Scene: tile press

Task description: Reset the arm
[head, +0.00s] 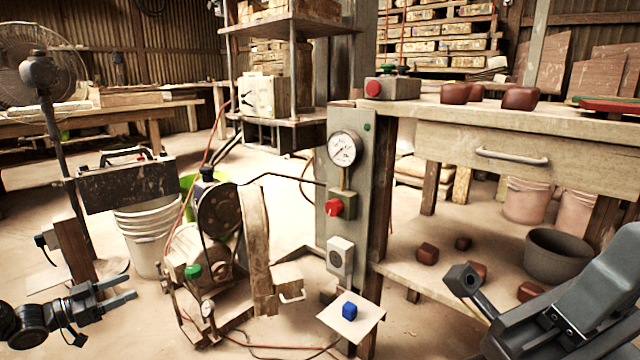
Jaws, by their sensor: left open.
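My left gripper (128,287) is at the lower left of the head view. Its two grey fingers point right and are apart, with nothing between them. It hangs in front of the floor, left of the machine with the round dark wheel (219,215), and appears clear of it. On the right, a large dark grey link of my right arm fills the lower corner. I cannot make out the right gripper's jaws.
A post panel (364,200) carries a pressure gauge (345,149) and a red knob (334,207). A blue block (349,311) lies on a small pale plate (369,327). A workbench (440,145) with dark red lumps and a grey tub (556,257) are at right. White buckets (146,240) stand left.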

